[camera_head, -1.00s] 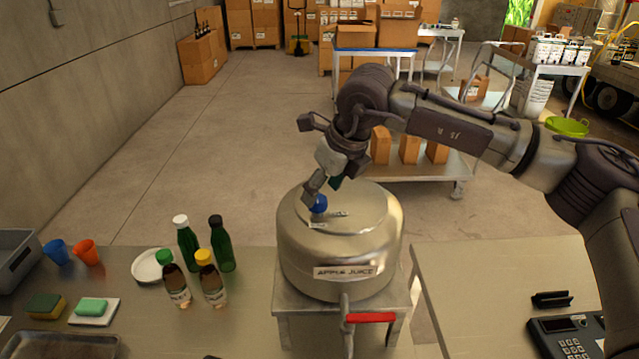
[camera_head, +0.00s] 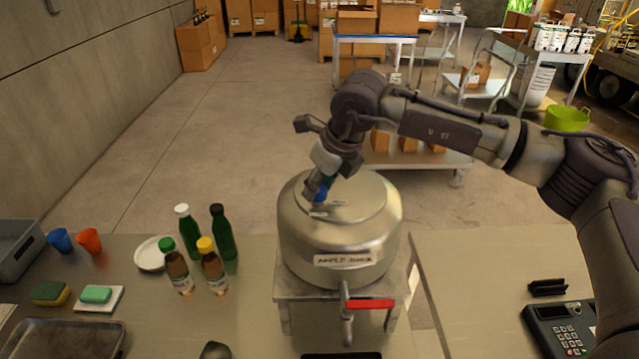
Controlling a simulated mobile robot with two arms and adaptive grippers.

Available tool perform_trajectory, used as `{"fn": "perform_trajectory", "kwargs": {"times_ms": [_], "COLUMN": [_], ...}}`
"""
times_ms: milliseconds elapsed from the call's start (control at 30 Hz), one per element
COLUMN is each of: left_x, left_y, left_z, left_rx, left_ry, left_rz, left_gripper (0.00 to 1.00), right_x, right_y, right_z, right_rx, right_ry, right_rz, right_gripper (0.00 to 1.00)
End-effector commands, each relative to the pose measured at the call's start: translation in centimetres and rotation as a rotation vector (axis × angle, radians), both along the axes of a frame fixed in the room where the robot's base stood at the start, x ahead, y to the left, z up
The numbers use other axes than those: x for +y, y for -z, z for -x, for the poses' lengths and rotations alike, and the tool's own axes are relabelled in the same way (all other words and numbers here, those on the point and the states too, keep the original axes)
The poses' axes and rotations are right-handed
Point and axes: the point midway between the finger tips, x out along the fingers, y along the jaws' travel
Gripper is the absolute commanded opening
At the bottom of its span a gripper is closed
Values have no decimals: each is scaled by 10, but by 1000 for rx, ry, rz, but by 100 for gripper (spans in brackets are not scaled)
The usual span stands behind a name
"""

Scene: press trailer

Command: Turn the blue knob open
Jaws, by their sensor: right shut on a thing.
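The blue knob (camera_head: 321,193) sits on top of the steel apple juice tank (camera_head: 340,240). My right gripper (camera_head: 319,191) reaches down from the right onto the knob and is shut on it, its fingers hiding part of the knob. The tank stands upright on a small metal stand and has a label on its front. A spout with a red handle (camera_head: 370,304) is at its lower front.
Green and brown bottles (camera_head: 190,234) stand on the left counter with a white plate (camera_head: 154,253), cups, sponges and a metal tray. A card terminal (camera_head: 563,328) lies on the right table. A cart with boxes stands behind the tank.

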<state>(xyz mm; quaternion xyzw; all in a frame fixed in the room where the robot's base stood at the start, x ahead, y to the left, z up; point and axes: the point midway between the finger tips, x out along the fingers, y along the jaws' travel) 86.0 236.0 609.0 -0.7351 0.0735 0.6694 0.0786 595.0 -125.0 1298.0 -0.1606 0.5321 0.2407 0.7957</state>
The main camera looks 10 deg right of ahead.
Motion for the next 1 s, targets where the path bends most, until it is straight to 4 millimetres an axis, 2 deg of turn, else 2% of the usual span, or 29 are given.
{"fn": "perform_trajectory", "kwargs": {"times_ms": [367, 700, 1000], "left_x": [-1, -1, -1], "left_y": [20, 47, 55], "left_z": [0, 1, 1], "left_rx": [1, 1, 2], "left_ry": [-1, -1, -1], "left_rz": [1, 1, 1], "left_gripper": [40, 40, 40], "right_x": [-1, -1, -1], "right_y": [4, 2, 0], "right_z": [-1, -3, -4], "right_rx": [-1, -3, -2], "right_ry": [-122, -417, -703], "right_rz": [-2, -4, -6], "right_gripper": [3, 3, 3]}}
